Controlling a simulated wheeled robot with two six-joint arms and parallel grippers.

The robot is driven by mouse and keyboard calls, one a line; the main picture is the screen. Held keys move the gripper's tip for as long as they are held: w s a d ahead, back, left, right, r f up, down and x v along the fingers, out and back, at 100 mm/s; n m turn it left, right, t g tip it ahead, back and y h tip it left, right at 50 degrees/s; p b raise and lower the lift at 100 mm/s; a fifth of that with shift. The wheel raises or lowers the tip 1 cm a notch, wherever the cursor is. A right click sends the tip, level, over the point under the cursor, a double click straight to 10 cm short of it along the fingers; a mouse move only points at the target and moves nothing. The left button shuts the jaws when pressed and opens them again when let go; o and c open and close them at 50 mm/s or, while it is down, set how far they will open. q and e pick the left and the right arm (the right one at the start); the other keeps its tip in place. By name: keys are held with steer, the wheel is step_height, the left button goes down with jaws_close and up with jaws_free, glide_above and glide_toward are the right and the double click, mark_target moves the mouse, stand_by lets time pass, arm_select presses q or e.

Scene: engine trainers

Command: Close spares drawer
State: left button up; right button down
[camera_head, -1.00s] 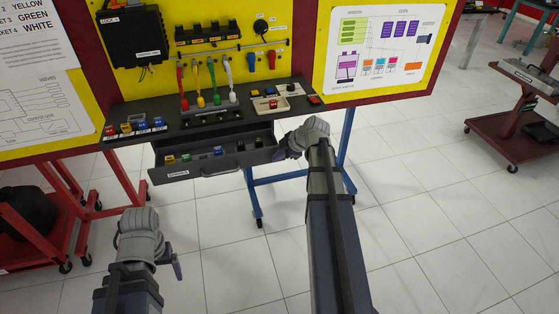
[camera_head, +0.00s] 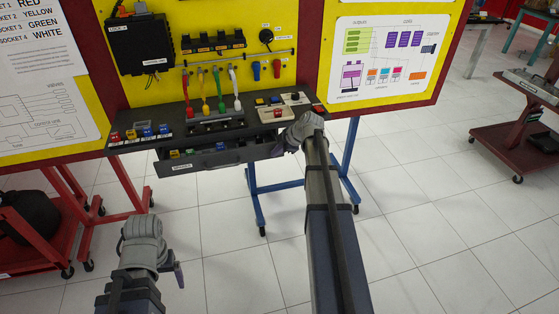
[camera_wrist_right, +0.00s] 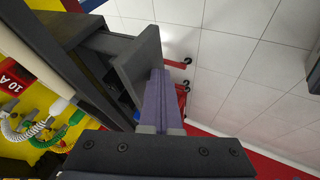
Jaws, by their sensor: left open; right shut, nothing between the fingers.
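The spares drawer (camera_head: 212,164) is dark grey and sits under the dark bench top of the yellow trainer. It stands partly open, with blue and yellow pieces visible inside in the head view. My right gripper (camera_head: 284,147) is at the right end of the drawer front. In the right wrist view its shut purple fingers (camera_wrist_right: 158,74) lie against the drawer's front panel (camera_wrist_right: 138,68), with nothing held. Whether they press on it is hard to tell. My left gripper (camera_head: 179,273) is open and empty, low at the left, well away from the drawer.
The bench top (camera_head: 238,126) carries colored connectors, switches and several labelled blocks. A blue leg frame (camera_head: 256,200) stands below it. A red cart (camera_head: 50,238) is at the left, another (camera_head: 512,150) at the far right. The tiled floor in front is clear.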

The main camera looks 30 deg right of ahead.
steer(key=w, duration=0.2)
steer(key=w+d, duration=0.1)
steer(key=w, duration=0.2)
steer(key=w+d, duration=0.1)
steer(key=w, duration=0.1)
steer(key=shift+w+d, duration=0.1)
steer(key=shift+w, duration=0.15)
steer(key=shift+w+r, duration=0.1)
steer(key=shift+w, duration=0.1)
